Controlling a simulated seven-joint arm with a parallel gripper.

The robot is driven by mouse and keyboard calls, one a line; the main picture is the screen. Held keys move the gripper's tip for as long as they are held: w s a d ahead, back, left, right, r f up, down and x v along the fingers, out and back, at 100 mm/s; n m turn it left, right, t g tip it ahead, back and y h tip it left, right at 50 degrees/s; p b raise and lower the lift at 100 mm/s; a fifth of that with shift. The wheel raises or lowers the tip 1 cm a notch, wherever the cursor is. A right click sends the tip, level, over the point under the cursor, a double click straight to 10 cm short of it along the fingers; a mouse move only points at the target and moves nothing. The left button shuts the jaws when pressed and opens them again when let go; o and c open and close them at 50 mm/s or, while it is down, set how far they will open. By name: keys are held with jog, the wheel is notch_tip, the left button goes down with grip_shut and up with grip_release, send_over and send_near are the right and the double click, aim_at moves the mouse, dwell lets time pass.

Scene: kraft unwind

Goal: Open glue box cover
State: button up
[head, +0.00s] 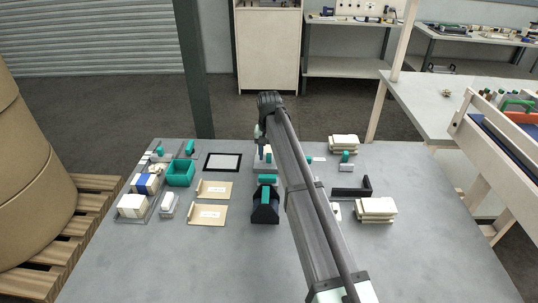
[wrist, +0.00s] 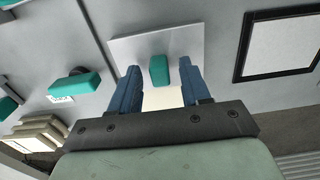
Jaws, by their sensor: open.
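A light grey flat-topped box or plate (head: 263,167) with a teal block-shaped handle (head: 269,158) sits near the table's far middle; I take it as the glue box cover. In the wrist view the grey cover (wrist: 197,46) lies under my gripper (wrist: 159,68). The teal handle (wrist: 159,72) shows between the two blue fingers, with a gap on both sides. My gripper is open and holds nothing. In the head view my gripper (head: 262,143) is over the cover, partly hidden by my arm. A cream patch below the handle is partly hidden by the gripper.
A black holder with a teal top (head: 265,203) stands just nearer. A black-framed white panel (head: 223,162) lies left, beside a teal bin (head: 180,173). Card stacks (head: 375,210) and a black bracket (head: 352,190) are right. The table front (head: 200,265) is clear.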

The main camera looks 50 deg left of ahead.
aim_at(269, 154)
notch_tip(269, 154, up, 13)
jog(key=shift+r, duration=0.15)
dwell(0.4)
dwell(0.4)
